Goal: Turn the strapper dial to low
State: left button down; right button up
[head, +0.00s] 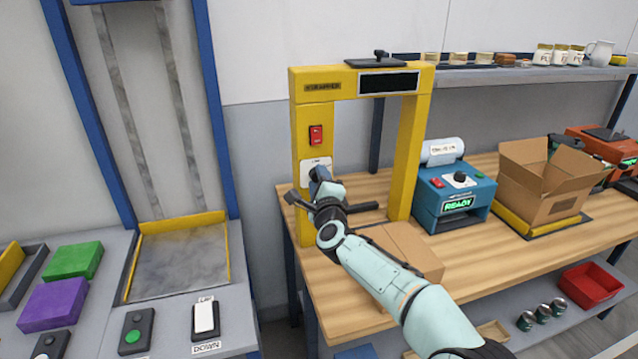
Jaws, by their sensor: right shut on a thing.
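The yellow strapper arch (415,150) stands on the wooden bench, with a red switch (316,135) on its left post. Below the switch is a pale dial plate (306,166). My right gripper (318,178) is at this plate, shut on the strapper dial, which it mostly hides. I cannot read which setting the dial points to. The strapper's dark display (388,82) is at the top and shows no readable text. My left gripper is not in view.
A closed cardboard box (410,250) lies on the bench (480,240) behind my right forearm. A blue machine (455,195) reading READY and an open carton (550,185) stand to the right. A blue-framed lift with control buttons (137,330) is at left.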

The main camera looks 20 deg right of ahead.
pick_arm(q)
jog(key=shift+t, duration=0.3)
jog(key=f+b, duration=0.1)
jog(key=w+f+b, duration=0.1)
jog(key=b, duration=0.1)
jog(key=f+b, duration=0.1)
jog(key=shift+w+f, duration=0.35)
pick_arm(e)
jog(key=n+y, duration=0.1)
jog(key=n, duration=0.6)
jog(key=n+y, duration=0.1)
jog(key=n, duration=0.7)
jog(key=n+y, duration=0.1)
jog(key=n, duration=0.6)
jog(key=shift+d+f+t+y, duration=0.25)
jog(key=shift+t+y, duration=0.05)
jog(key=shift+n, duration=0.4)
jog(key=o, duration=1)
jog(key=shift+r, duration=0.1)
jog(key=shift+o, duration=0.2)
pick_arm(q)
jog(key=shift+b, duration=0.3)
